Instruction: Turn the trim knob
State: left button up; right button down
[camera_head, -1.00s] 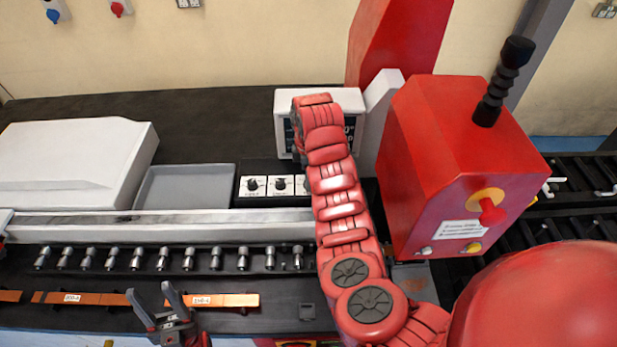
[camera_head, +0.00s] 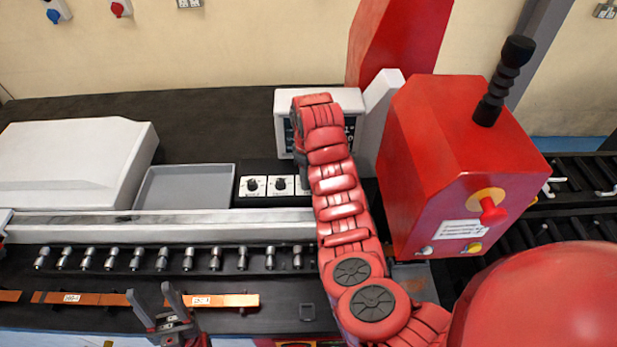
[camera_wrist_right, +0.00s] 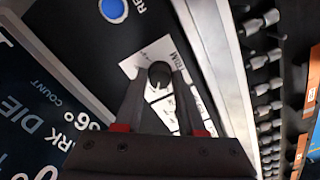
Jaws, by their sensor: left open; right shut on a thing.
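In the right wrist view the dark trim knob (camera_wrist_right: 159,73) stands on a white plate (camera_wrist_right: 135,66) lettered "TRIM". My right gripper (camera_wrist_right: 158,80) is shut on this knob, one finger on each side of it. In the head view my right arm covers the trim knob and the right gripper. Two other dark knobs on white plates, a left one (camera_head: 252,186) and one beside it (camera_head: 279,185), show just left of my right arm. My left gripper (camera_head: 150,292) is open and empty near the front orange bars, well away from the knobs.
A display box (camera_head: 345,100) stands behind my right arm, and a red housing (camera_head: 440,170) with a black lever is to its right. An empty grey tray (camera_head: 185,188) lies left of the knobs. A pale rail (camera_head: 160,229) and several metal pins run in front.

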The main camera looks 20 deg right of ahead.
jog(key=m, duration=0.4)
jog(key=shift+m, duration=0.3)
jog(key=m, duration=0.3)
jog(key=shift+m, duration=0.3)
jog(key=m+b, duration=0.1)
jog(key=m, duration=0.1)
jog(key=shift+m, duration=0.4)
jog(key=m+b, duration=0.1)
jog(key=m, duration=0.1)
jog(key=shift+f+m, duration=0.1)
jog(key=shift+m, duration=0.3)
jog(key=shift+f+m+b, duration=0.1)
jog(key=shift+m+b, duration=0.55)
jog(key=shift+m, duration=0.15)
jog(key=m+b, duration=0.7)
jog(key=shift+b, duration=0.4)
jog(key=shift+r+m+b, duration=0.2)
jog(key=shift+m+b, duration=1.15)
jog(key=shift+m, duration=0.05)
